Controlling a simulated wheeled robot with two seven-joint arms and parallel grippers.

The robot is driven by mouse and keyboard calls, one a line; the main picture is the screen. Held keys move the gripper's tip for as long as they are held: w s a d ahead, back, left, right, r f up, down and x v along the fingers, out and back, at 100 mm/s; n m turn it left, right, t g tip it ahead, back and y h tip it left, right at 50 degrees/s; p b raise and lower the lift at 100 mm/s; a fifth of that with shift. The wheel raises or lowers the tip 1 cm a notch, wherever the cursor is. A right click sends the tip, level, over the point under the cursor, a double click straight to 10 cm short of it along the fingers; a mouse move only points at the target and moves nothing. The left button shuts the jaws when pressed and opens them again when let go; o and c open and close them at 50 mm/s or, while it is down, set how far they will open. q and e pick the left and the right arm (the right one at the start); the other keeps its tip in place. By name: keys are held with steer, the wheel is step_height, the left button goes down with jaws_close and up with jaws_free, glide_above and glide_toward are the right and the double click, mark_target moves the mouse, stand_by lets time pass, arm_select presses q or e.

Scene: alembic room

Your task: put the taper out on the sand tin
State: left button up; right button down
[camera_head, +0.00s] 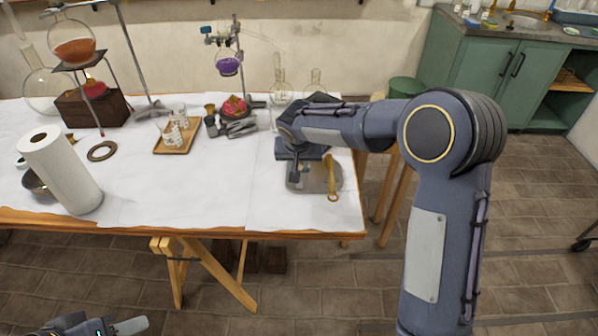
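My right gripper (307,170) points down over the front right part of the white-covered table. My own forearm and wrist hide much of the space around it, and I cannot tell whether its fingers are open or hold anything. Below it lies a flat grey tray or shallow tin (318,185); I cannot tell whether it holds sand. A yellow tool with a ringed end (332,181) lies at its right side. I cannot make out a taper or a flame. My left gripper (112,327) is at the bottom left, off the table and cut by the frame edge.
Glass flasks on stands, one orange (74,50) and one purple (228,65), line the back. The table's front middle is clear.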

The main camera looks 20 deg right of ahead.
steer(key=b, duration=0.3)
glide_above(299, 190)
steer(key=s, duration=0.2)
step_height(299, 190, down, 4)
steer(key=shift+s+a+f+b, duration=0.1)
steer(key=shift+a+f+b, duration=0.1)
steer(key=shift+f+b, duration=0.65)
steer(key=shift+s+a+f+b, duration=0.15)
steer(key=shift+f+b, duration=0.35)
steer(key=shift+f, duration=0.6)
steer(key=shift+w+f+b, duration=0.1)
steer(key=shift+f+b, duration=0.75)
steer(key=shift+f+b, duration=0.15)
steer(key=shift+b, duration=0.25)
steer(key=c, duration=1.2)
jaws_free()
steer(key=v, duration=0.8)
